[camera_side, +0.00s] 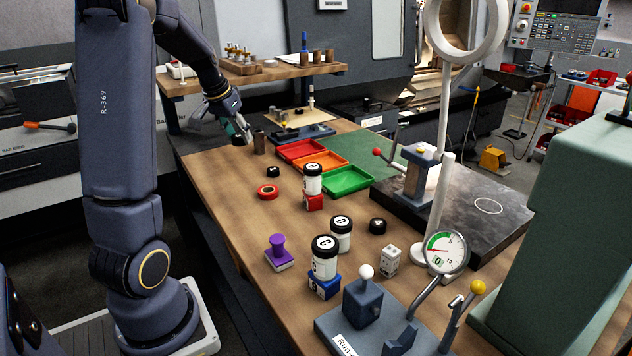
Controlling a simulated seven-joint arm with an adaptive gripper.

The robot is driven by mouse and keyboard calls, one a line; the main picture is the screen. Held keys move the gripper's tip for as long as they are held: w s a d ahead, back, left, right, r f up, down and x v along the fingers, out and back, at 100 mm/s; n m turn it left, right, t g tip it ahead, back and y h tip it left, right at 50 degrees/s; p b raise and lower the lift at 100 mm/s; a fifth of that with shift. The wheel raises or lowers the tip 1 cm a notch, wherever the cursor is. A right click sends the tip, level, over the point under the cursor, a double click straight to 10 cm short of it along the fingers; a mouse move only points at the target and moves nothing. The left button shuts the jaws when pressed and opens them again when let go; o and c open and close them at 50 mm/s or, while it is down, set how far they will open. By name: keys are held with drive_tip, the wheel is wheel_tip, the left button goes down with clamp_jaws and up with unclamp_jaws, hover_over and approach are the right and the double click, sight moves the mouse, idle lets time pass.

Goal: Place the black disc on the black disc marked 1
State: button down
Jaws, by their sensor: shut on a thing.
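My gripper (234,131) is at the far left end of the wooden table, seen small and from the side. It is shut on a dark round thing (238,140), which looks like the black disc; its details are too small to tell. A black disc (273,171) lies on the table nearer the camera, with no readable mark. Another black disc (377,226) with a white mark lies right of the jars; I cannot read the mark as 1. My gripper is apart from both of these discs.
Red (301,150), orange (320,163) and green (346,180) trays lie beyond. The table's left side is mostly clear.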

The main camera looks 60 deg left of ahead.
drive_tip(key=w+a+f, duration=0.2)
drive_tip(key=w+f, duration=0.1)
drive_tip(key=w, duration=0.1)
hover_over(274, 168)
drive_tip(key=s, duration=0.1)
drive_tip(key=f, duration=0.9)
drive_tip(key=shift+s+d+f, duration=0.15)
drive_tip(key=shift+d+f, duration=0.1)
drive_tip(key=shift+d, duration=0.15)
drive_tip(key=shift+w+a+f, duration=0.15)
drive_tip(key=shift+w+f, duration=0.05)
drive_tip(key=shift+f, duration=1.5)
drive_tip(key=shift+f, duration=0.1)
drive_tip(key=shift+f, duration=0.1)
drive_tip(key=c, duration=0.6)
unclamp_jaws()
